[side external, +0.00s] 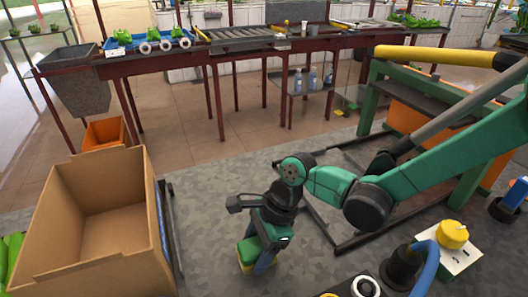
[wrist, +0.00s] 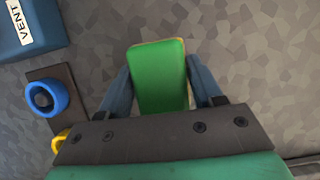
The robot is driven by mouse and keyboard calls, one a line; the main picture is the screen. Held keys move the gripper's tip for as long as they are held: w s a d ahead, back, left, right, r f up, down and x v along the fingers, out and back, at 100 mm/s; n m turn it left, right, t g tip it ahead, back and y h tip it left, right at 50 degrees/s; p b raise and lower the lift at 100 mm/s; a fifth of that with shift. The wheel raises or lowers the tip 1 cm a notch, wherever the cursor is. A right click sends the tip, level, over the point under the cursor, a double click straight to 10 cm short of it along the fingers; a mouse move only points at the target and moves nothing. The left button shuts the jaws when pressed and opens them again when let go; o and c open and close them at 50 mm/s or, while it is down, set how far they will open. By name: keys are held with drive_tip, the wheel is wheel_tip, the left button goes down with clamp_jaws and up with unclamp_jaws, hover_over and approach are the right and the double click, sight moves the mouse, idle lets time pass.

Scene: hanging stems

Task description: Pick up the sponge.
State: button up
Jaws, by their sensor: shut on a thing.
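The sponge (side external: 247,251) is green on top with a yellow layer beneath. It is at the lower middle of the side external view, low over the grey patterned surface. In the wrist view the sponge (wrist: 158,72) shows its green face, with a thin yellow edge. My gripper (wrist: 160,88) has one blue finger along each side of it and is shut on it. In the side external view my gripper (side external: 258,258) points down, and a finger hides part of the sponge. I cannot tell whether the sponge touches the surface.
An open cardboard box (side external: 155,262) stands at the left. A white block with a yellow knob (side external: 453,235) and a blue hose (side external: 427,262) are at the lower right. The wrist view shows a blue box labelled VENT (wrist: 20,45) and a blue ring (wrist: 45,98).

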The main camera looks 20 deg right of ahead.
sight(256, 245)
drive_tip(key=shift+r, duration=0.1)
wheel_tip(256, 245, up, 20)
idle(0.5)
